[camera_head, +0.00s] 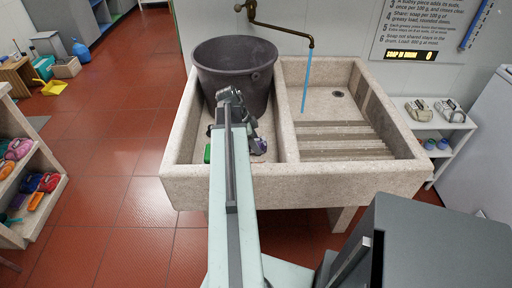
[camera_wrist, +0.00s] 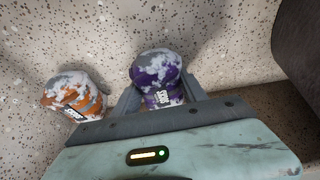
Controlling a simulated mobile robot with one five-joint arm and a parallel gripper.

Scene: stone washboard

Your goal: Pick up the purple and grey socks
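The purple and grey socks (camera_wrist: 158,75), a rounded bundle with white patches and a dark label, are between the two fingers of my gripper (camera_wrist: 162,88) in the wrist view. The fingers stand close on either side of them. I cannot tell whether they press on the bundle. The bundle appears low over or on the speckled stone floor of the basin. In the head view my arm reaches into the left basin of the stone sink (camera_head: 231,172) and hides most of the gripper.
An orange and grey bundle (camera_wrist: 75,97) lies just left of the gripper in the wrist view. A large dark tub (camera_head: 235,65) stands at the back of the left basin. The ridged washboard (camera_head: 340,140) is to the right, under a tap (camera_head: 285,30) with running water.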

